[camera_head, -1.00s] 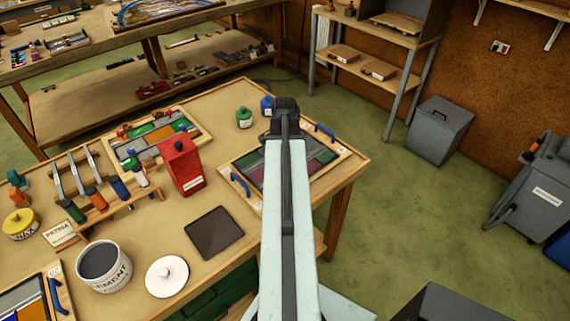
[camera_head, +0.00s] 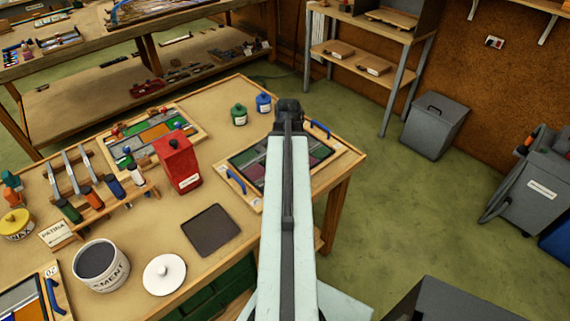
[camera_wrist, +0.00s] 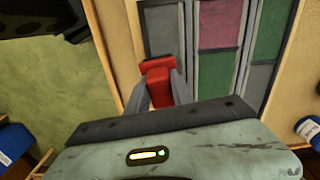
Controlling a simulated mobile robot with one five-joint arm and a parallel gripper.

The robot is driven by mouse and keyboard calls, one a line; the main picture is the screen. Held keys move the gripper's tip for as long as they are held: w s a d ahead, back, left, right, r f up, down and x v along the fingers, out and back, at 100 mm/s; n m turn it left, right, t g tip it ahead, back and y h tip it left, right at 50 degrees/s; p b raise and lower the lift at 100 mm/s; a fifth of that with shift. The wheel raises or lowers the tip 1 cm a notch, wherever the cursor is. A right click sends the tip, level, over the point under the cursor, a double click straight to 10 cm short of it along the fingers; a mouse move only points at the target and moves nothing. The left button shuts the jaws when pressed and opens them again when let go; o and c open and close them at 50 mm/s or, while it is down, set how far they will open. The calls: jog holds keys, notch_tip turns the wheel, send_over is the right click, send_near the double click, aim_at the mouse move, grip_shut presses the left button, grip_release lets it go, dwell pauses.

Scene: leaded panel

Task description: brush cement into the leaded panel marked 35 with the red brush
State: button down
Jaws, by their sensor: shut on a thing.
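The leaded panel (camera_head: 245,165) lies in a wooden frame with blue handles at the table's right corner, partly hidden behind my arm. Its number is not readable. In the wrist view the panel (camera_wrist: 218,72) shows grey, mauve and green panes between dark leads. My gripper (camera_wrist: 165,92) is shut on the red brush (camera_wrist: 157,72), over the panel's left side. The bristles are hidden, so I cannot tell whether they touch. The white cement tub (camera_head: 101,280) stands open at the table's front left, with grey cement inside.
A white lid (camera_head: 164,275) and a dark square plate (camera_head: 211,230) lie by the tub. A red can (camera_head: 178,165), a second panel (camera_head: 150,137), and green (camera_head: 239,116) and blue bottles (camera_head: 264,103) stand farther back. Open floor lies right of the table.

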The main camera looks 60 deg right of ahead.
jog(key=shift+s, duration=0.1)
notch_tip(320, 180, up, 6)
jog(key=p, duration=0.6)
jog(key=shift+r, duration=0.1)
